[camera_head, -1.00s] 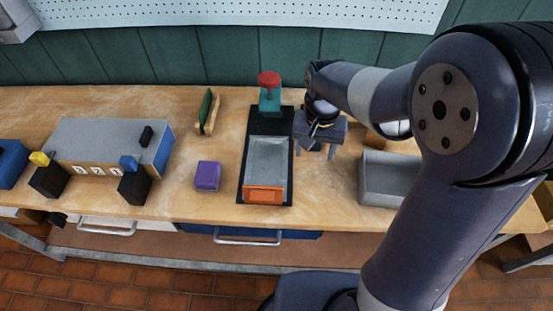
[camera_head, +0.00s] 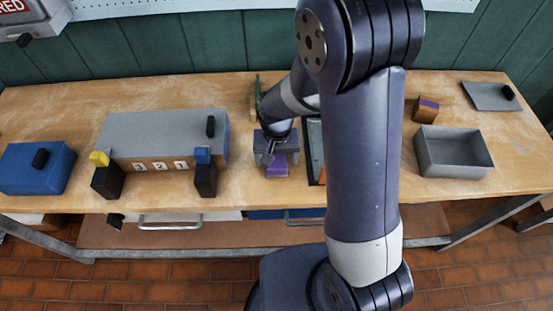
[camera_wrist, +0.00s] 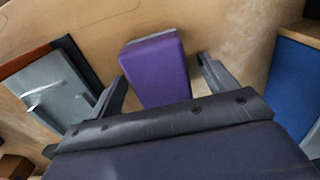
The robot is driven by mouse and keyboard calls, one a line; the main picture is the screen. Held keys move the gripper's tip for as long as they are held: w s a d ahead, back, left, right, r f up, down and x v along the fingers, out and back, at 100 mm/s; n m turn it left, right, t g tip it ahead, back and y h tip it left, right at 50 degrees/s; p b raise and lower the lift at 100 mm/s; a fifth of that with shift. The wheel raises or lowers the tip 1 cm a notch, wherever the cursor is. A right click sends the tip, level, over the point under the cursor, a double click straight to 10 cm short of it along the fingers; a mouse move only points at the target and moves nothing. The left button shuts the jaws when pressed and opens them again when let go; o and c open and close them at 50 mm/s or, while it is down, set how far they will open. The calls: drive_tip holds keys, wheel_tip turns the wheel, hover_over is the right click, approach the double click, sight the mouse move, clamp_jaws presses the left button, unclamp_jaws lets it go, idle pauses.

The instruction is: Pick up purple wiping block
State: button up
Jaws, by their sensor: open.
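The purple wiping block (camera_head: 277,168) sits on the wooden workbench, partly hidden under my gripper (camera_head: 277,160) in the head view. In the wrist view the purple block (camera_wrist: 157,72) shows between the two fingers of my gripper (camera_wrist: 162,70), with a grey layer along its far edge. The gripper is open, with one finger on each side of the block. A gap shows between the block and each finger; whether the fingertips are level with it I cannot tell.
A grey and blue numbered box (camera_head: 165,135) stands to the left, with black stands before it. The black mat with a grey, orange-ended tray (camera_head: 316,150) lies close on the right, mostly hidden by my arm. A grey open bin (camera_head: 453,165) stands farther right.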

sight(277, 157)
drive_tip(key=shift+c, duration=0.3)
drive_tip(key=c, duration=1)
drive_tip(key=shift+c, duration=0.2)
wheel_tip(277, 157, up, 10)
drive_tip(key=shift+b, duration=0.35)
drive_tip(key=o, duration=0.4)
drive_tip(key=shift+c, duration=1.3)
